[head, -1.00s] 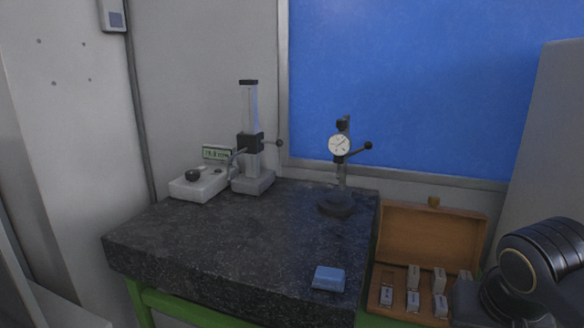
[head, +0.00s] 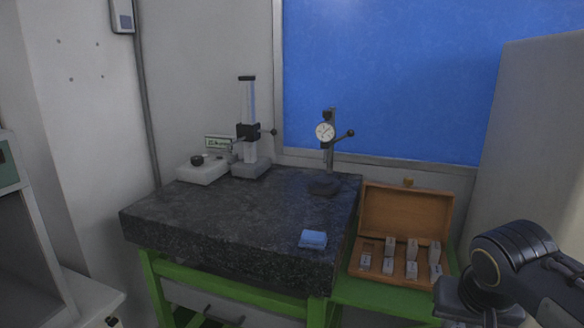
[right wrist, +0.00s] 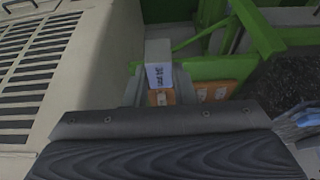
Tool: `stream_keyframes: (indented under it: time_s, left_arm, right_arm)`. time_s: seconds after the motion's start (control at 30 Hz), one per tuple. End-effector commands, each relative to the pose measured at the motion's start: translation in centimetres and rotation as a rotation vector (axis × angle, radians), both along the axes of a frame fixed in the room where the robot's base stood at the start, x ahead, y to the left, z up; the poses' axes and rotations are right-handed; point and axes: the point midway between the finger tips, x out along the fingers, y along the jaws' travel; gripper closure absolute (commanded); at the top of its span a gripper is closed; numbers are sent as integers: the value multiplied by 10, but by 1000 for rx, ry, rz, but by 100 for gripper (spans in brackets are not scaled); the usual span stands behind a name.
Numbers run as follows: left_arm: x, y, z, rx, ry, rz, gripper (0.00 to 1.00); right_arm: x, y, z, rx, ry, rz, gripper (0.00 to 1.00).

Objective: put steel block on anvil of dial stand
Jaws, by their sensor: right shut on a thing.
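The dial stand (head: 325,133) stands at the back right corner of the black granite plate, with its round dial facing me. Its dark round anvil base (head: 324,188) looks bare. My right gripper (right wrist: 158,88) is shut on a pale steel block (right wrist: 158,55) with a printed label, held between the fingers in the right wrist view. In the head view my right arm is at the lower right, right of the wooden case and well away from the stand; the fingers and held block are not visible there. My left gripper is not in view.
An open wooden case (head: 405,215) with several labelled blocks sits right of the granite plate (head: 235,215); its back left slot looks empty. A blue cloth (head: 313,239) lies at the plate's front right. A height gauge (head: 249,135) and a white box (head: 201,170) stand at the back left.

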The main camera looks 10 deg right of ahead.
Motion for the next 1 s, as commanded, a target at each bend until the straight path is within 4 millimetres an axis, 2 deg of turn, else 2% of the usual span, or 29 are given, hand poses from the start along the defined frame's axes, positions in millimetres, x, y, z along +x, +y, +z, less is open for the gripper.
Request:
stream_keyframes:
  time_s: [0.17,0.37,0.47,0.6,0.7,0.8,1.0]
  left_arm:
    - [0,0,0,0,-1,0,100]
    - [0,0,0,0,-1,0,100]
    - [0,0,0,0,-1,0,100]
    - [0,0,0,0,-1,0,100]
    - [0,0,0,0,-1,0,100]
    - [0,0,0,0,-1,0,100]
    - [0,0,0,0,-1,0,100]
  right_arm:
    - [31,-3,-27,0,5,6,100]
    - [76,2,-76,2,9,55,100]
    - [102,16,-118,5,15,124,100]
    - [128,54,-189,9,15,271,100]
    - [131,86,-233,9,13,376,100]
    - [127,109,-262,7,8,444,100]
    - [120,128,-286,3,1,499,100]
